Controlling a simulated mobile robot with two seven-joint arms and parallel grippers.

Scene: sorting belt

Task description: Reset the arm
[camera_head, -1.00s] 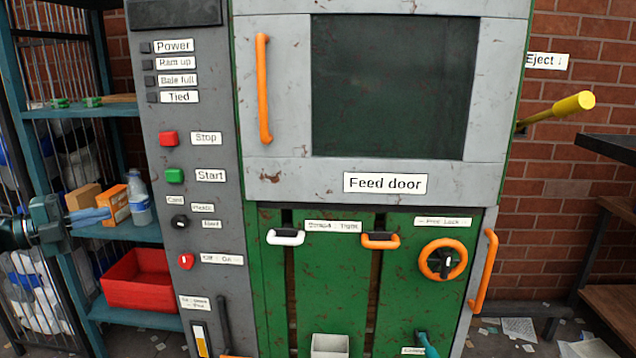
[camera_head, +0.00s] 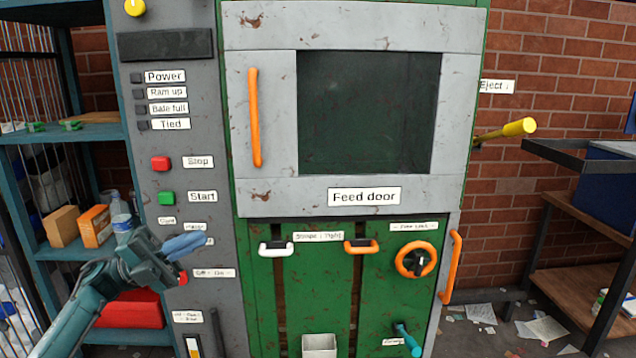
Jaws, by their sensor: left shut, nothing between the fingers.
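My left gripper (camera_head: 186,245) is in the lower left of the head view, in front of the baler's grey control panel (camera_head: 205,325). Its blue fingers are shut with nothing between them and point right. It covers the selector knob and part of the labels there. The red knob (camera_head: 182,278) shows just below the fingers; I cannot tell whether they touch. My right gripper is not in view.
The feed door (camera_head: 270,195) is shut, with an orange handle (camera_head: 255,118). The red stop button (camera_head: 161,163) and green start button (camera_head: 166,198) are above my gripper. A shelf with boxes (camera_head: 62,227) and a red bin (camera_head: 130,312) stands left. A yellow-ended eject lever (camera_head: 520,127) sticks out right.

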